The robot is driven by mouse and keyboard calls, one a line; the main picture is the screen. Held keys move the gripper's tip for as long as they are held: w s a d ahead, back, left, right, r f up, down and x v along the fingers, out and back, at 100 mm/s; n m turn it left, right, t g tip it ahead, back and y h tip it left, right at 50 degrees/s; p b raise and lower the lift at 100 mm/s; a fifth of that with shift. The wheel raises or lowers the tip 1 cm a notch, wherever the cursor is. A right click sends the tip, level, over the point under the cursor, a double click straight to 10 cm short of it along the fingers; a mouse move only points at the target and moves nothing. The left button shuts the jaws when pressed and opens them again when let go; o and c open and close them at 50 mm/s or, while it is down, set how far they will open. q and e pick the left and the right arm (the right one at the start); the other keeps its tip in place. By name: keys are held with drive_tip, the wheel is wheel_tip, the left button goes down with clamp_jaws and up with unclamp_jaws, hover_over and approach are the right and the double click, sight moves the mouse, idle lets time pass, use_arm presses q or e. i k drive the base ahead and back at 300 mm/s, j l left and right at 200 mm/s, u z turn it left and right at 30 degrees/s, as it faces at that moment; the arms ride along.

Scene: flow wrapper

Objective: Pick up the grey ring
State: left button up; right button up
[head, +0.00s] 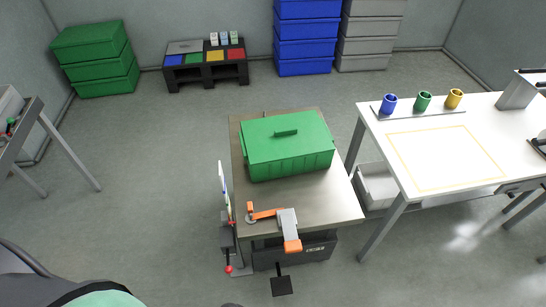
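A small steel-topped table (340,205) stands in the middle. What is inside the green box is hidden.
At right, a white table (400,135) carries blue (388,104), green (424,101) and yellow (454,98) cups. Blue crates (307,38), grey crates (368,35) and green crates (96,60) stand behind. The floor (150,160) at left is mostly clear.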

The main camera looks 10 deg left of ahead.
sight(250, 206)
drive_tip(key=u, duration=0.7)
